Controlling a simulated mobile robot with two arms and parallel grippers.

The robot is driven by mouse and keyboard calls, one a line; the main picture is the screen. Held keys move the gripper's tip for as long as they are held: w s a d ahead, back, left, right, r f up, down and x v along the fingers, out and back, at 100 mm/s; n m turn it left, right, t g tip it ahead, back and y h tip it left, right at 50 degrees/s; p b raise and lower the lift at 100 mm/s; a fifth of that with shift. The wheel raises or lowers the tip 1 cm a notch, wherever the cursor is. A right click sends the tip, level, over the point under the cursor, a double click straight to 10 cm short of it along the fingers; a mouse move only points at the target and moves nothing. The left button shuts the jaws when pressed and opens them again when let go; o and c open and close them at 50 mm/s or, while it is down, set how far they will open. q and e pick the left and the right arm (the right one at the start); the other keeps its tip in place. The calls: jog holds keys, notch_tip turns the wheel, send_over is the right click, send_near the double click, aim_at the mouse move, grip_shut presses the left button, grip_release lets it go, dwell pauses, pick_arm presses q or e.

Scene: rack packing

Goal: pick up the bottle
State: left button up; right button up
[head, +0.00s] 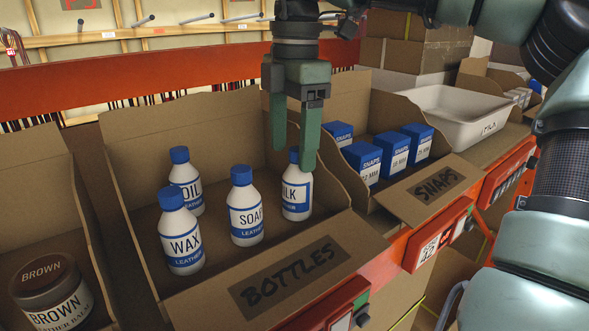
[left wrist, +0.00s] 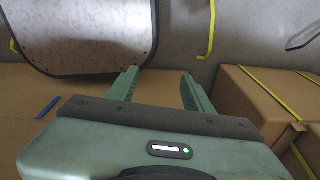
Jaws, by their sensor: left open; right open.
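Several white bottles with blue caps and blue bands stand upright in the cardboard bin marked BOTTLES (head: 130,140). They are the WAX bottle (head: 181,240), the OIL bottle (head: 187,190), the SOAP bottle (head: 246,217) and a bottle whose label partly reads "ILK" (head: 296,200). My right gripper (head: 293,160) points down over that last bottle, its fingers apart. One finger overlaps the bottle's cap and upper side in the picture; I cannot tell if they touch. My left gripper (left wrist: 161,90) shows in the left wrist view, open and empty, away from the bottles.
The SNAPS bin with blue and white boxes (head: 394,155) is to the right, then a white tray (head: 455,105). A bin with a brown jar (head: 50,290) is at left. Cardboard dividers stand between bins. The left wrist view shows cardboard boxes (left wrist: 262,110) with yellow straps.

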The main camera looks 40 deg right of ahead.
aim_at(297, 189)
jog(key=shift+s+d, duration=0.1)
jog(key=shift+s, duration=0.05)
jog(key=shift+s+a+f+p, duration=0.85)
jog(key=shift+s+a+f, duration=0.1)
jog(key=shift+s+f, duration=0.3)
jog(key=f, duration=0.1)
jog(key=f+p, duration=0.1)
jog(key=shift+w+d+f, duration=0.15)
jog(key=shift+d+f, duration=0.1)
jog(key=shift+f, duration=0.15)
jog(key=shift+w+d+f+p, duration=0.1)
jog(key=shift+f+p, duration=0.25)
jog(key=shift+f, duration=0.5)
jog(key=shift+a, duration=0.2)
jog(key=shift+c, duration=0.9)
jog(key=shift+d, duration=0.1)
grip_shut()
pick_arm(q)
jog(key=r, duration=0.1)
jog(key=s+r, duration=0.1)
jog(key=r, duration=0.1)
jog(key=shift+s+a, duration=0.25)
jog(key=shift+a, duration=0.1)
pick_arm(e)
jog(key=shift+r, duration=0.1)
